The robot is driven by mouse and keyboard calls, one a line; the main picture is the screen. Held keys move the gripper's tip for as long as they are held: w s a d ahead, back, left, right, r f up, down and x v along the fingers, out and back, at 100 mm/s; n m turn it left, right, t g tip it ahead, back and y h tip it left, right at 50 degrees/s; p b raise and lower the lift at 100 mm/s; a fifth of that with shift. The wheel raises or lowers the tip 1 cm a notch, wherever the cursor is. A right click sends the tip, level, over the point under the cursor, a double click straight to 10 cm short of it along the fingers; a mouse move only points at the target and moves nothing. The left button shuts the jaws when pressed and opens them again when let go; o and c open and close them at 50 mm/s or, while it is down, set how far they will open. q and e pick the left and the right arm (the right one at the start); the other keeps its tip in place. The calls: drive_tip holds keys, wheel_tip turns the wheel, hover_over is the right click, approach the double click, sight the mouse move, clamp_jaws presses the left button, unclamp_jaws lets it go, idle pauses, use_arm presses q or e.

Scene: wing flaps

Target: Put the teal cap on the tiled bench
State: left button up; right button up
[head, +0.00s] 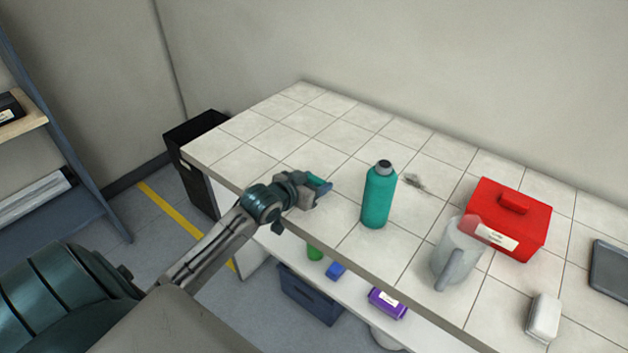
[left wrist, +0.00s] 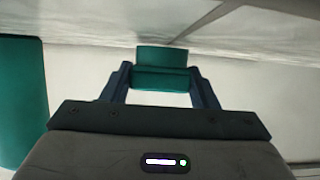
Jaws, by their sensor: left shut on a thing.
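The teal cap (left wrist: 162,68) is between the two fingers of my left gripper (left wrist: 162,85) in the left wrist view. In the head view my left gripper (head: 316,192) is shut on the cap (head: 321,186), over the front part of the tiled bench (head: 335,153). I cannot tell whether the cap touches the tiles. A teal bottle (head: 377,198) with a grey top stands upright on the bench, to the right of the gripper; a teal shape at the left of the left wrist view (left wrist: 22,105) looks like it. My right gripper is not in view.
A translucent jug (head: 456,255), a red box (head: 508,220), a white block (head: 543,317) and a dark tablet (head: 610,268) are on the bench's right side. Its back-left tiles are clear. Small items lie on the shelf below. A black bin (head: 197,140) stands left.

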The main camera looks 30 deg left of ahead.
use_arm(q)
drive_tip(key=shift+f, duration=0.2)
drive_tip(key=o, duration=1)
drive_tip(key=shift+o, duration=0.2)
drive_tip(key=shift+r, duration=0.15)
drive_tip(key=v, duration=1.2)
